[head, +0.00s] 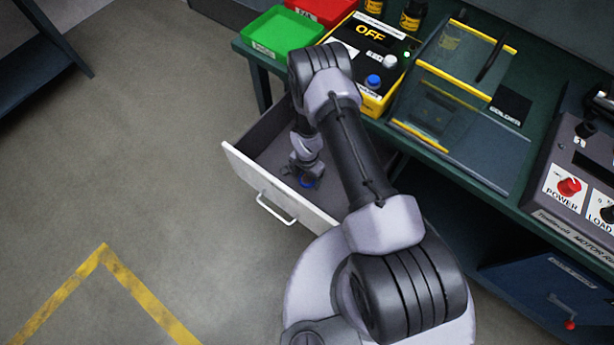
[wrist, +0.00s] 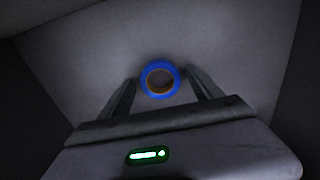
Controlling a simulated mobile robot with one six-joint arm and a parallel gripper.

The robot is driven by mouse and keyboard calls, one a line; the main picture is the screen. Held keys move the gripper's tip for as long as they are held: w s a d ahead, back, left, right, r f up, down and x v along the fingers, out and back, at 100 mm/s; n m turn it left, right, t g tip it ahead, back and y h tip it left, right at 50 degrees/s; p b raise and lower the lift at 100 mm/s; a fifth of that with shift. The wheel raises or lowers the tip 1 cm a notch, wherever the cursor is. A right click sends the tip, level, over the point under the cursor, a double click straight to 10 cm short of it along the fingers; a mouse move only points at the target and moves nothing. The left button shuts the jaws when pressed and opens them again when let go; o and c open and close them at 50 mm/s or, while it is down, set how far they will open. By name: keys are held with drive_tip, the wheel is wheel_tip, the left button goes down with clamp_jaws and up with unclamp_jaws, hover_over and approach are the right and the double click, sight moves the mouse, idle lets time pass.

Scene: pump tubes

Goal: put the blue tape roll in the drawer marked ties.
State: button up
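The blue tape roll (wrist: 145,87), a blue ring with a brown core, lies flat on the floor of the open drawer in the wrist view. A bit of its blue shows in the head view (head: 306,183) under my gripper. The drawer (head: 240,180) is pulled out below the bench; no label can be read on its front. My gripper (wrist: 160,84) reaches down inside the drawer. Its two fingers stand apart on either side of the roll, with visible gaps, so it is open.
The drawer has a light front with a bar handle (head: 277,208). The green bench above holds a green tray (head: 283,33), a red tray (head: 320,10), a yellow control box (head: 372,100) and a clear-panelled guard (head: 450,120). A closed blue drawer (head: 545,290) is at lower right. Floor at left is clear.

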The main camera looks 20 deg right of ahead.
wheel_tip(320, 180, up, 12)
drive_tip(key=p, duration=0.6)
wheel_tip(320, 180, up, 29)
drive_tip(key=n+t, duration=0.2)
hover_over(307, 179)
drive_tip(key=w, duration=0.3)
drive_tip(key=s+a+r+n+t, duration=0.1)
drive_tip(key=s+r, duration=0.3)
drive_tip(key=r, duration=0.3)
drive_tip(key=s+a+r+n+t, duration=0.1)
drive_tip(key=s+r, duration=0.3)
drive_tip(key=r, duration=0.3)
drive_tip(key=s+a+r+n+t+y, duration=0.1)
drive_tip(key=s+r, duration=0.2)
drive_tip(key=s, duration=0.4)
drive_tip(key=s+a+r+n+y, duration=0.1)
drive_tip(key=s+r, duration=0.3)
drive_tip(key=s, duration=0.3)
drive_tip(key=shift+t, duration=0.4)
drive_tip(key=shift+r, duration=0.1)
